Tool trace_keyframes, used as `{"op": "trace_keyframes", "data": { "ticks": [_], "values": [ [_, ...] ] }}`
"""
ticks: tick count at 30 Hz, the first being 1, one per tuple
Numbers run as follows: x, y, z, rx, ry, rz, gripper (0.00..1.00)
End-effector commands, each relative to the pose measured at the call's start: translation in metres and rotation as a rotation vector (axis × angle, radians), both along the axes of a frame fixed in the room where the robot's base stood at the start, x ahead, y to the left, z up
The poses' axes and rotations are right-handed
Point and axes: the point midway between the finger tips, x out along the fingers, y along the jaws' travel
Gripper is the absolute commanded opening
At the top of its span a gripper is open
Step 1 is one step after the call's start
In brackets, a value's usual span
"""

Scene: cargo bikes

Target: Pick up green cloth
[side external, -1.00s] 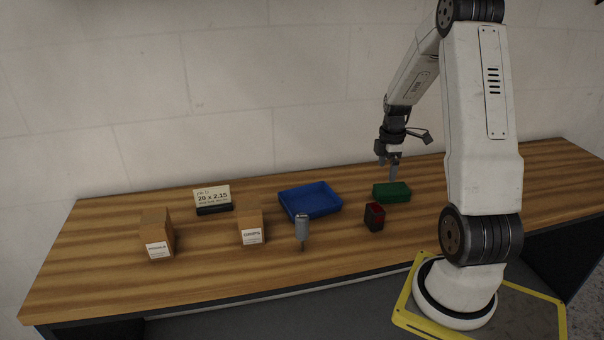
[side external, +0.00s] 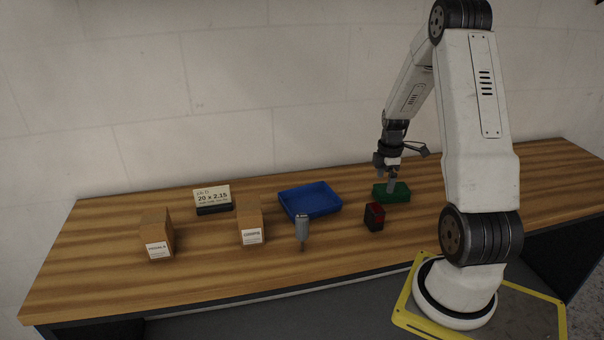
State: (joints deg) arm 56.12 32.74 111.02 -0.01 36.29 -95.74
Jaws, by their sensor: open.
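The green cloth (side external: 400,194) is a dark green, block-shaped bundle on the wooden bench, at the right of the other items. My gripper (side external: 388,185) points down at the cloth, with its fingertips low at the cloth's left part. The fingers are open. A finger overlaps the cloth in this view, and I cannot tell whether it touches the cloth. The cloth rests on the bench.
A black and red box (side external: 374,217) stands just in front of the cloth. A blue tray (side external: 334,208) lies to the left. A grey-handled tool (side external: 302,228), two cardboard boxes (side external: 157,230) (side external: 249,222) and a sign (side external: 212,197) are further left. Bench space right of the cloth is clear.

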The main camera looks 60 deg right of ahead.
Motion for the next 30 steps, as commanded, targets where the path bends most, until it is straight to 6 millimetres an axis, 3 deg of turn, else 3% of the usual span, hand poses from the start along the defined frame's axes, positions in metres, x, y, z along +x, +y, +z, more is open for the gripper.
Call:
{"op": "trace_keyframes", "data": {
  "ticks": [12,29,30],
  "values": [
    [0.0,-0.002,-0.038,-0.002,-0.001,0.0,1.0],
    [0.0,-0.002,-0.04,-0.002,-0.002,0.0,1.0],
    [0.0,-0.002,-0.04,-0.002,-0.002,0.0,0.87]
  ]
}}
